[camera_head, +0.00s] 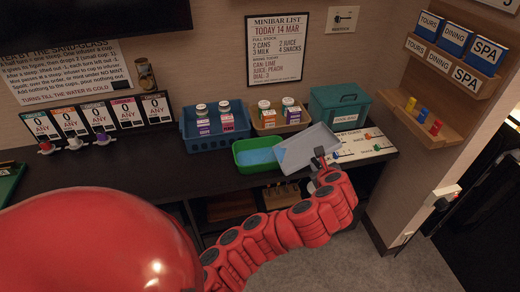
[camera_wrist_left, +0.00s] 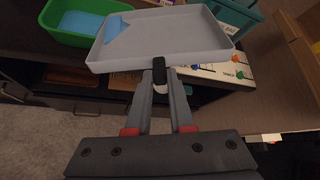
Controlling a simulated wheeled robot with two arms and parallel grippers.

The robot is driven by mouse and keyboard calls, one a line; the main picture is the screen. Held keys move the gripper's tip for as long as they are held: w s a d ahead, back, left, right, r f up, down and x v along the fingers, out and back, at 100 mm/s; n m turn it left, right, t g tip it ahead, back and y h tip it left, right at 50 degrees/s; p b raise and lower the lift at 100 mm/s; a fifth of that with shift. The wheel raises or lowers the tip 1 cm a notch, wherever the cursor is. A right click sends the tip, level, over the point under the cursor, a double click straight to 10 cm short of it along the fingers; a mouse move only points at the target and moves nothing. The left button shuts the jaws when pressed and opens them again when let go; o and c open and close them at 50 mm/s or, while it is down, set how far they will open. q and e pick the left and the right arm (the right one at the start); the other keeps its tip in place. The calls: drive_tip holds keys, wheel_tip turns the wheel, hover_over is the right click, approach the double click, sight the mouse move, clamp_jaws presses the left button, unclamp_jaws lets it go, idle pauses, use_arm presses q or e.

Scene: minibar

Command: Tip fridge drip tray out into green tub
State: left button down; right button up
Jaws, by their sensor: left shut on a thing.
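The grey drip tray (camera_head: 309,147) is held in the air at the right side of the green tub (camera_head: 241,165). It tilts down to the left, its left corner over the tub's right edge. A small patch of blue water lies in that low left corner, as the left wrist view of the tray (camera_wrist_left: 170,42) also shows. The tub (camera_wrist_left: 60,36) stands on the dark counter with blue water in it. My left gripper (camera_head: 321,160) is shut on the tray's near edge at a dark tab (camera_wrist_left: 159,72). My right gripper is out of view.
A blue crate (camera_head: 213,144) and a tan crate (camera_head: 277,129) with bottles and cartons stand behind the tub. The counter (camera_head: 190,170) is clear left of the tub.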

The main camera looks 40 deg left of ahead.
use_arm(q)
drive_tip(key=shift+n+h, duration=0.6)
drive_tip(key=shift+h, duration=0.2)
drive_tip(key=a+r+p, duration=0.1)
drive_tip(key=a+p, duration=0.1)
drive_tip(key=s+a+r+p, duration=0.1)
drive_tip(key=r+p, duration=0.1)
drive_tip(key=p, duration=0.1)
drive_tip(key=shift+s+a+r, duration=0.2)
drive_tip(key=shift+a+r, duration=0.05)
drive_tip(key=shift+a, duration=0.1)
drive_tip(key=shift+a+r, duration=0.1)
